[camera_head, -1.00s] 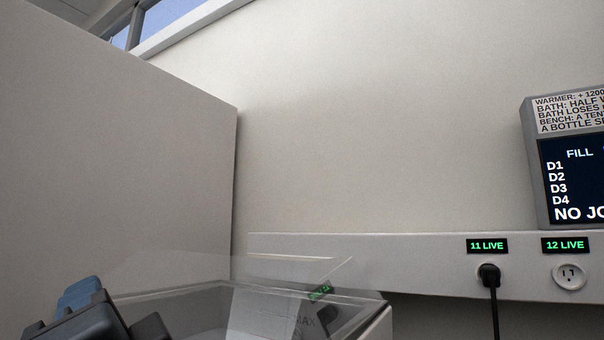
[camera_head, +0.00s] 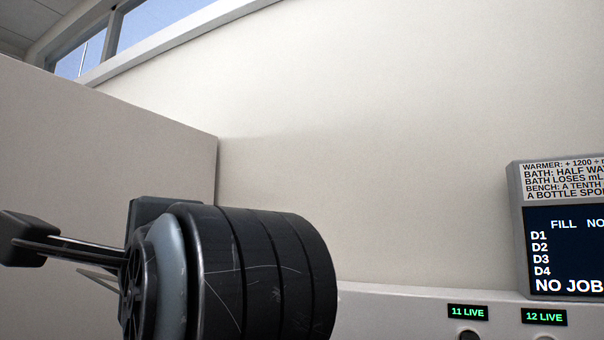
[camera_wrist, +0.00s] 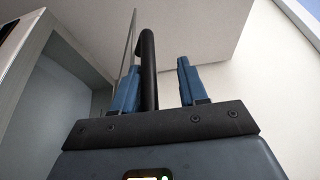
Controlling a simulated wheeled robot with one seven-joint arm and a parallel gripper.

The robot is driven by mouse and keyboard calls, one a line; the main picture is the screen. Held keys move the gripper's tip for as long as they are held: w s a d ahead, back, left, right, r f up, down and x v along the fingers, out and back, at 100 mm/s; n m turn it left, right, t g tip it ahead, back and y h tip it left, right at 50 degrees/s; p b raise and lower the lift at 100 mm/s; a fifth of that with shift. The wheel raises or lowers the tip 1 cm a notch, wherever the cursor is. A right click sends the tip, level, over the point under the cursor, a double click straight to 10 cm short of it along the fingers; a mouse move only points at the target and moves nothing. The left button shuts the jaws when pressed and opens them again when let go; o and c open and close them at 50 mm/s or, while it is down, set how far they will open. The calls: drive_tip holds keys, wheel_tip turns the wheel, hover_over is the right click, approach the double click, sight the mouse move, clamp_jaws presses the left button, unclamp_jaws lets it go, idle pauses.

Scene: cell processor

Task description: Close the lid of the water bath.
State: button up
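In the wrist view, my gripper (camera_wrist: 158,76) is open, with its two blue fingers apart. A dark, rounded bar that looks like the lid's handle (camera_wrist: 148,65) stands between the fingers, nearer the left one. A gap shows between the bar and the right finger; whether the left finger touches it I cannot tell. A thin pane edge, apparently the clear lid (camera_wrist: 131,42), rises beside the bar and looks raised. The water bath is not visible in the head view, where my dark wrist and arm cover the lower left.
A pale box-like body with a grey recess (camera_wrist: 60,115) fills the left of the wrist view; I cannot tell whether it is the bath. In the head view, a pale partition (camera_head: 150,135) stands left, and a screen (camera_head: 565,245) hangs right above a socket rail (camera_head: 400,305).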

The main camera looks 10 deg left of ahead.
drive_tip(key=w+d+r+m+g+p, duration=0.1)
drive_tip(key=w+d+r+m+p, duration=0.2)
drive_tip(key=w+r, duration=0.4)
drive_tip(key=shift+w+r+m+h+p, duration=0.3)
drive_tip(key=shift+w+r+h+p, duration=0.15)
drive_tip(key=shift+p, duration=0.45)
